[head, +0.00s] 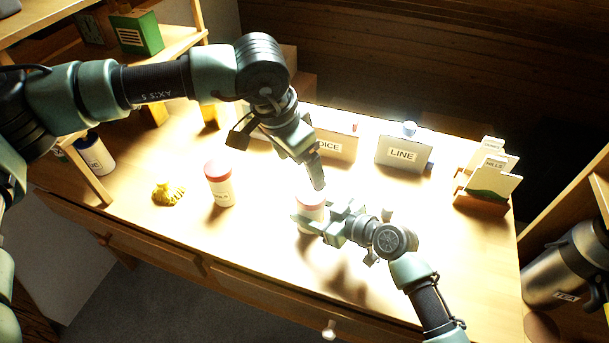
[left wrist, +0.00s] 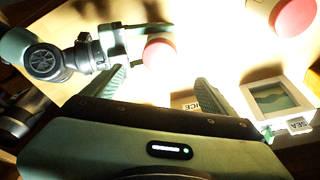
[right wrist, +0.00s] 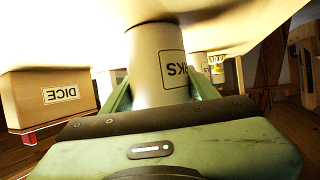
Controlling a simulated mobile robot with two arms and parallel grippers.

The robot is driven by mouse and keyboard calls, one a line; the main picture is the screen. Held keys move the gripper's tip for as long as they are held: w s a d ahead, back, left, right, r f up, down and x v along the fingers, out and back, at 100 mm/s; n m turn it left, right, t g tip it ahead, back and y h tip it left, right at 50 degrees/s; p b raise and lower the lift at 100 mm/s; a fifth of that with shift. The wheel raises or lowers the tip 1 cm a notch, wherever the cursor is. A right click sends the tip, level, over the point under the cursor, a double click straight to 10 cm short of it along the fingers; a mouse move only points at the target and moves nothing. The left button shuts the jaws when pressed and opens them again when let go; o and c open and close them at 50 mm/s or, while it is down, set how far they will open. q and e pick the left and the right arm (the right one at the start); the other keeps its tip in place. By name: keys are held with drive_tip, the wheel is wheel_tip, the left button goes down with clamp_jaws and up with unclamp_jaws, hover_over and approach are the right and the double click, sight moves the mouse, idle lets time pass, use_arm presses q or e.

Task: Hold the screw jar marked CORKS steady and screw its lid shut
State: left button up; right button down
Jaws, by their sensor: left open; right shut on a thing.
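The CORKS jar (head: 310,213) stands upright on the bright table, a white jar with a red lid (left wrist: 158,52) on its top. Part of its label, ending in KS, shows upside down in the right wrist view (right wrist: 172,70). My right gripper (head: 311,222) is shut around the jar's body from the front right. My left gripper (head: 318,184) is open and points down just above the lid. In the left wrist view its fingers (left wrist: 165,78) are apart, with the lid beyond and between the tips. How tightly the lid sits cannot be told.
Another red-lidded white jar (head: 219,185) and a yellow item (head: 168,194) stand to the left. Boxes marked DICE (head: 335,146) and LINE (head: 403,155) stand at the back. A card holder (head: 482,203) is at the right. The table's front right is clear.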

sight(321, 214)
use_arm(q)
drive_tip(key=shift+v, duration=0.8)
use_arm(e)
drive_tip(key=shift+c, duration=1.8)
unclamp_jaws()
drive_tip(key=shift+d, duration=0.1)
drive_tip(key=v, duration=0.6)
drive_tip(key=shift+s+d+b, duration=0.15)
drive_tip(key=shift+b, duration=0.25)
drive_tip(key=shift+s+d+r, duration=0.4)
use_arm(q)
drive_tip(key=shift+f, duration=0.5)
